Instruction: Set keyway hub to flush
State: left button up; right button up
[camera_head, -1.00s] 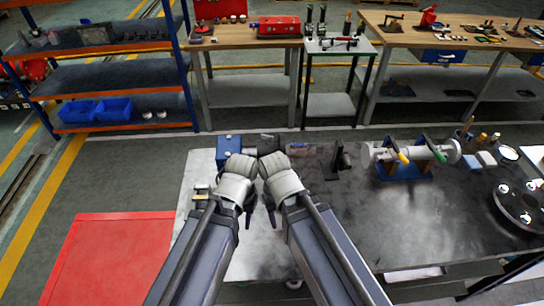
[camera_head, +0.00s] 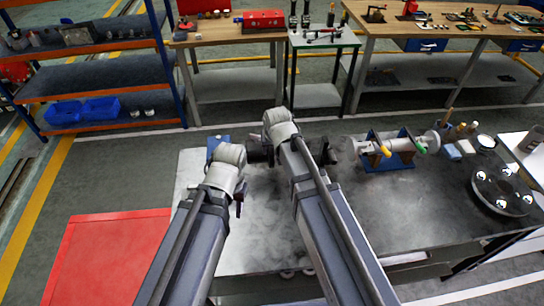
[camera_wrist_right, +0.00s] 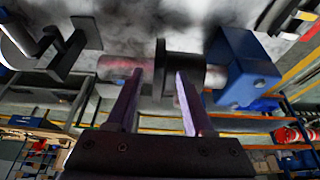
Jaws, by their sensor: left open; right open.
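The dark round keyway hub (camera_wrist_right: 161,70) sits on a pale shaft (camera_wrist_right: 113,66) beside a blue block (camera_wrist_right: 240,68) in the right wrist view. In the head view the blue block (camera_head: 218,143) shows at the table's back left, and the dark hub (camera_head: 258,154) is partly covered by my arms. My right gripper (camera_wrist_right: 159,80) is open, its two fingers apart around the hub and shaft area; whether they touch is unclear. My left gripper (camera_head: 239,200) is open and empty, in front of the block, over the bare table.
The metal table (camera_head: 390,210) is bare in front. A black stand (camera_head: 326,156) is right of my right arm. A grey cylinder on blue supports (camera_head: 392,160) and a round plate with balls (camera_head: 502,190) stand further right. A red panel (camera_head: 108,255) lies left.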

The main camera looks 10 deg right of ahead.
aim_at(272, 157)
jog(key=b+x, duration=0.6)
jog(key=x, duration=0.1)
jog(key=shift+f, duration=0.1)
jog(key=shift+c, duration=0.2)
grip_shut()
dwell(1.1)
